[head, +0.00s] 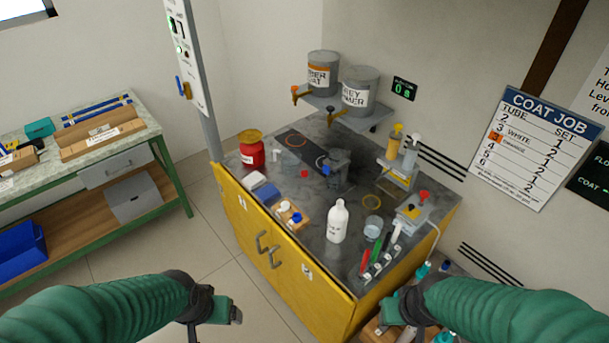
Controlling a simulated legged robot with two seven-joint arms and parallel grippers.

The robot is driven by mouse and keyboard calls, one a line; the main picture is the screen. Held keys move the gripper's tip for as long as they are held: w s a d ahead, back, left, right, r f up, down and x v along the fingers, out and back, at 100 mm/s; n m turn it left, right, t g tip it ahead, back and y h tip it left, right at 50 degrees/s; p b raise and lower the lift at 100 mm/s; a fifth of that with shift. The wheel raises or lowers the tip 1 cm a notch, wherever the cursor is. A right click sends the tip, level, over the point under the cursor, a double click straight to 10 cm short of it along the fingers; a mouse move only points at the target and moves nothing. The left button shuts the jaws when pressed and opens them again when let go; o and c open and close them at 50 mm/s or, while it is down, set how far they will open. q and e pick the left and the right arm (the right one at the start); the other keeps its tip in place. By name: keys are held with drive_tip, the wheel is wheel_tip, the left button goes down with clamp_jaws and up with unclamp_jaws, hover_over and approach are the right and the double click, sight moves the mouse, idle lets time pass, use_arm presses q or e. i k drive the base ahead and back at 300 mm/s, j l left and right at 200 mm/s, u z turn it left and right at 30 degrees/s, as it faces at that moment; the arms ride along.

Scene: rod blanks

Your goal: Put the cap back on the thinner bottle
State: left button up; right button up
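A white bottle (337,222) with a small printed label stands upright near the front edge of the dark cabinet top; its narrow neck shows no coloured cap. A wooden tray (298,226) to its left holds small white and blue cap-like pieces (296,217). A small red piece (304,173) lies farther back; I cannot tell which piece belongs to the bottle. My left gripper (233,313) is low in front of the cabinet, away from the bottle. My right gripper (384,318) is low near the cabinet's right front corner. Neither touches the bottle, and their finger gaps are unclear.
The yellow cabinet (270,248) has a crowded top: a red jar (251,154), a clear cup (372,224), a rack of coloured tubes (377,262) and dispensers (394,158). Two grey drums (359,92) sit on a shelf above. A green-framed bench (176,165) stands left.

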sight(337, 215)
drive_tip(key=i+j+z, duration=0.15)
drive_tip(key=z, duration=0.9)
drive_tip(key=i+j+z, duration=0.15)
drive_tip(key=j+z, duration=0.2)
drive_tip(key=j, duration=0.35)
drive_tip(key=j+z, duration=0.35)
drive_tip(key=j, duration=0.3)
drive_tip(key=j+z, duration=0.35)
drive_tip(key=j, duration=1.45)
